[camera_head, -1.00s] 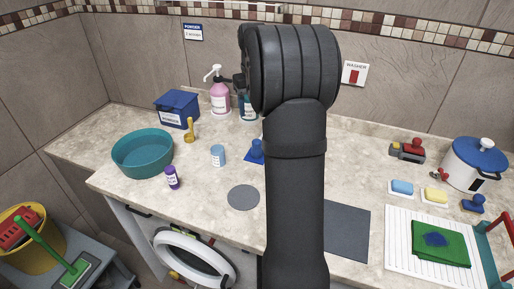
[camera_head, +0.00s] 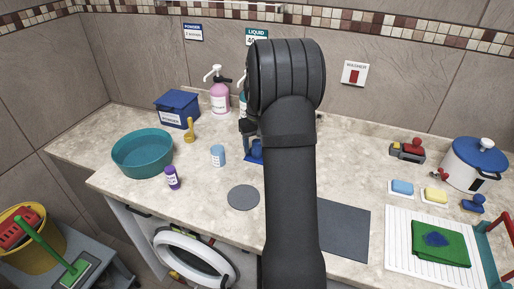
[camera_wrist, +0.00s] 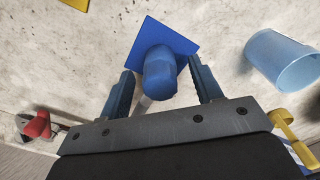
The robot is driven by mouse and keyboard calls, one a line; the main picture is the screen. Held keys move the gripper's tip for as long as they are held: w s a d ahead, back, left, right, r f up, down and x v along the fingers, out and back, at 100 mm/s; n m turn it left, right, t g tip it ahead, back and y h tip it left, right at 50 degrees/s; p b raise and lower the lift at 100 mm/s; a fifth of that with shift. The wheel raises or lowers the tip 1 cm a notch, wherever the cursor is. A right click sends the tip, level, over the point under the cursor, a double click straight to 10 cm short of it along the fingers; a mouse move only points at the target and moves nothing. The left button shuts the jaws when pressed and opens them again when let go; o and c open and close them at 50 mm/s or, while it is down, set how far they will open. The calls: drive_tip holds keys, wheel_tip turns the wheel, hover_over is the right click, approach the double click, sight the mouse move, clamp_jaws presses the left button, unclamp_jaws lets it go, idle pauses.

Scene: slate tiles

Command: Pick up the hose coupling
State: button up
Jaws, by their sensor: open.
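A blue rounded piece (camera_wrist: 160,75), which looks like the hose coupling, stands on a blue square (camera_wrist: 185,40) on the counter. In the head view the blue piece (camera_head: 257,146) shows partly, beside my arm. My gripper (camera_wrist: 160,82) is open, with one finger on each side of the blue piece. I cannot tell whether either finger touches it.
A light blue cup (camera_head: 218,156) stands close to the left; it also shows in the wrist view (camera_wrist: 282,62). A pink pump bottle (camera_head: 220,98) is behind. A grey disc (camera_head: 243,197) lies in front.

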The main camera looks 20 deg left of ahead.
drive_tip(key=shift+f, duration=0.45)
drive_tip(key=c, duration=1.1)
drive_tip(key=shift+r, duration=0.1)
drive_tip(key=shift+r, duration=0.7)
wheel_tip(320, 180, up, 3)
drive_tip(key=shift+f, duration=0.1)
drive_tip(key=d+r, duration=0.6)
drive_tip(key=d, duration=0.4)
drive_tip(key=w+a+r, duration=0.1)
drive_tip(key=w+a, duration=0.1)
drive_tip(key=w, duration=0.4)
drive_tip(key=w+a+r, duration=0.1)
drive_tip(key=w+a, duration=0.1)
drive_tip(key=w, duration=0.4)
drive_tip(key=w+a+r, duration=0.2)
drive_tip(key=w+a, duration=0.1)
drive_tip(key=w, duration=0.4)
